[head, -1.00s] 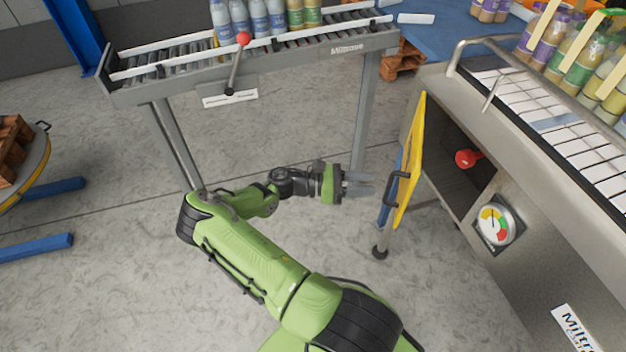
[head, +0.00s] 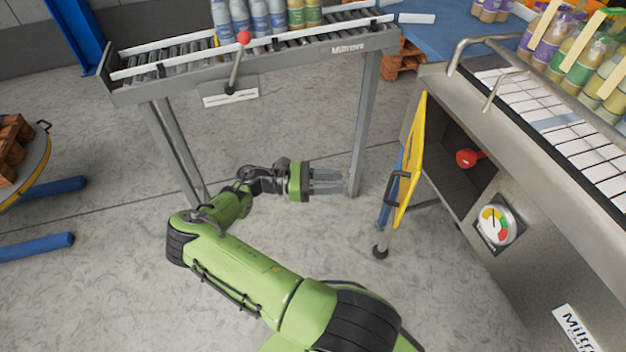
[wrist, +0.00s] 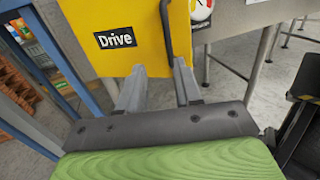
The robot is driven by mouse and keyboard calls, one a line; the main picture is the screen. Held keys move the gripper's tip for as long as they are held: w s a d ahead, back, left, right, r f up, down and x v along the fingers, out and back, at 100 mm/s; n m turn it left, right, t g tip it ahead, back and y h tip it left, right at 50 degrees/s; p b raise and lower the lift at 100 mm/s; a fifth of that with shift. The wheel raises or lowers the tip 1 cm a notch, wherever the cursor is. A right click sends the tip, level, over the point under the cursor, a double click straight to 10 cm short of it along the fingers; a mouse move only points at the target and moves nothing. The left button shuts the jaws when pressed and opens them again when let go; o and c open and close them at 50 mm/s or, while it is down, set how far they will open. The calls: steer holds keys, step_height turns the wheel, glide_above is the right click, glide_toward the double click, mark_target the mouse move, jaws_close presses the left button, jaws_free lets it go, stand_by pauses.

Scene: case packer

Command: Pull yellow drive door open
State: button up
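The yellow drive door (head: 415,160) stands swung out from the steel machine at the right in the head view, with the dark compartment behind it exposed. Its dark bar handle (head: 393,188) is on the face toward my arm. My gripper (head: 341,181) is to the left of the handle, apart from it, with a clear gap. In the wrist view the yellow door (wrist: 125,25) with a "Drive" label is ahead of the fingers, and its handle (wrist: 167,30) is beyond the right finger. My gripper (wrist: 158,85) has its fingers spread with nothing between them.
A red knob (head: 468,158) shows inside the compartment, and a gauge (head: 495,225) is on the machine front. A roller conveyor (head: 240,65) with bottles stands behind my arm, its leg (head: 363,125) close to the gripper.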

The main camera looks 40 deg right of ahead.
steer(key=shift+v, duration=2.35)
steer(key=shift+w+d, duration=0.1)
